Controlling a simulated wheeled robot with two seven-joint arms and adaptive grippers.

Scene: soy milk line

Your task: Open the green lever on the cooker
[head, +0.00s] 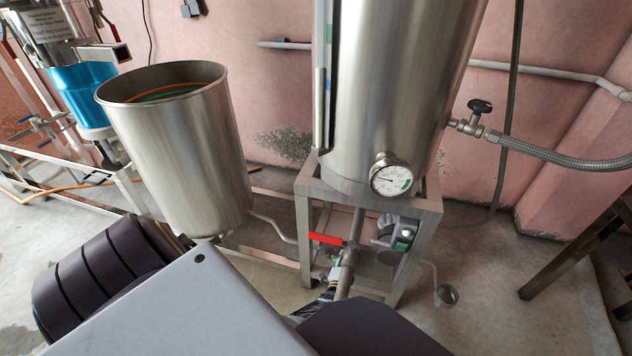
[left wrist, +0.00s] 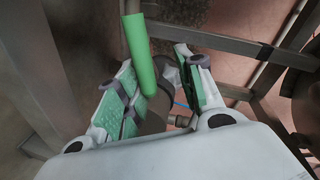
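The cooker (head: 390,100) is a tall steel cylinder on a square metal stand, with a round gauge (head: 391,178) low on its front. In the left wrist view, the green lever (left wrist: 140,55) is a long bar coming from the top edge down between the fingers of my left gripper (left wrist: 158,66). The fingers, with green pads, are spread apart, and I see no clear grip on the lever. A pipe and valve body (left wrist: 153,118) lie behind the lever's lower end. In the head view the green lever is not clearly visible; my own arm hides much there. My right gripper is not in view.
A red lever (head: 325,239) sits on the pipe under the cooker. A small box with a green button (head: 403,243) is on the stand (head: 303,225). A large steel pot (head: 180,150) stands left. A hose (head: 560,155) runs right from a black-knobbed valve (head: 480,107).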

